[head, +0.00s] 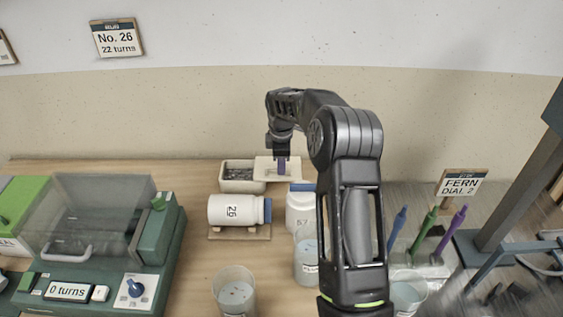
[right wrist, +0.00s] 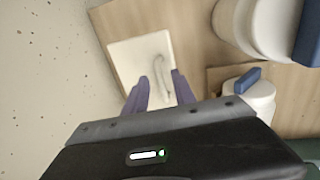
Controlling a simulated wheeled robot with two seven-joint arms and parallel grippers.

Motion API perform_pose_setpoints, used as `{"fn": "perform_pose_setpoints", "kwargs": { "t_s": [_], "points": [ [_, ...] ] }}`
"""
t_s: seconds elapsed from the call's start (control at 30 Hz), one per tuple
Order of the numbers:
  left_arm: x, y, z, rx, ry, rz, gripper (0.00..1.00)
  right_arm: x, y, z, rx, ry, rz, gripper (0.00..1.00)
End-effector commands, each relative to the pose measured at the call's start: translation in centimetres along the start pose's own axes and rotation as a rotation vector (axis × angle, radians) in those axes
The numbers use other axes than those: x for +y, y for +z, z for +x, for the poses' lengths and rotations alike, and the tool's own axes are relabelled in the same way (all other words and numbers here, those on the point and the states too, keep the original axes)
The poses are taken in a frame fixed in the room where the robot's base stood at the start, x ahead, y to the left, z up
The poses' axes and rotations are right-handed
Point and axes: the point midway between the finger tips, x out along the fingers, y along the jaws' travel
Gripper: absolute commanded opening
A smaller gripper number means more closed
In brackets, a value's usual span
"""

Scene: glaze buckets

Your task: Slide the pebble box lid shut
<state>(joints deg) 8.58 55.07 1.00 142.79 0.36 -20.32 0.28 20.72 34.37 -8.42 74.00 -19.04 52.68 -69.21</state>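The pebble box (head: 238,186) is a cream box with grey pebbles visible inside, at the back of the table in the head view. Its cream lid (head: 264,172) is offset to the right, leaving the pebbles uncovered. The lid also shows in the right wrist view (right wrist: 130,62) as a pale square with a raised handle (right wrist: 161,68). My right gripper (head: 282,169) points down over the lid. In the right wrist view its purple fingers (right wrist: 160,76) are apart, with the handle lying between them; I cannot tell whether they touch it. My left gripper is not in view.
A white jar (head: 232,210) lies on a wooden stand in front of the box. Another white jar (head: 299,208) stands right of it, close to the lid. Clear cups (head: 234,291) stand nearer. A green machine (head: 90,235) fills the left; colored tools (head: 424,228) stand at right.

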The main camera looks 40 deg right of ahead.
Motion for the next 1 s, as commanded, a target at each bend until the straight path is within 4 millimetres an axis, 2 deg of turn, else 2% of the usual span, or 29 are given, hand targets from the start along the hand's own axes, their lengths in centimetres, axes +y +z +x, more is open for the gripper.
{"fn": "perform_pose_setpoints", "kwargs": {
  "t_s": [0.03,0.37,1.0],
  "points": [
    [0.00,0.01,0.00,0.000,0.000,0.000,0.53,0.00,0.00,-0.02,0.000,0.000,0.000,0.27],
    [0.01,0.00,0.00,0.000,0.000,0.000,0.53,0.01,0.00,-0.04,0.000,0.000,0.000,0.00],
    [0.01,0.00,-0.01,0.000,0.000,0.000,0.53,0.01,-0.01,-0.06,0.000,0.000,0.000,0.00]
  ]
}}
